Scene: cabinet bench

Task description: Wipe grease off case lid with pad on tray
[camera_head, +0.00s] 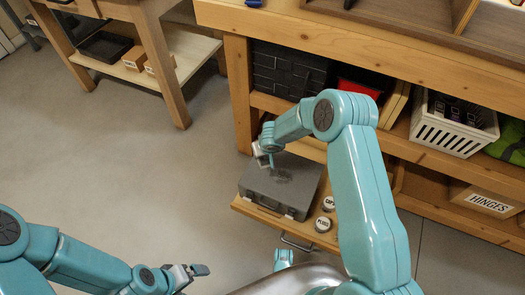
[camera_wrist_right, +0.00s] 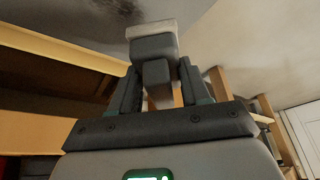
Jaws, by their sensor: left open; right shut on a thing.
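A grey case (camera_head: 262,193) lies shut on a pulled-out wooden tray (camera_head: 250,212). A dark grease smear (camera_head: 285,174) marks its lid, and a dark patch on a grey surface shows in the right wrist view (camera_wrist_right: 128,14). My right gripper (camera_head: 265,160) is above the far left part of the lid. It is shut on a pad with a dark grip block (camera_wrist_right: 153,48) and a pale face (camera_wrist_right: 150,29). I cannot tell whether the pad touches the lid. My left gripper (camera_head: 198,271) is open and empty, low over the floor.
Two round labelled tins (camera_head: 322,224) stand on the tray right of the case. The workbench (camera_head: 350,45) overhangs behind, with a white basket (camera_head: 450,135) and a hinges box (camera_head: 487,200) on its shelves. Floor (camera_head: 130,170) to the left is clear.

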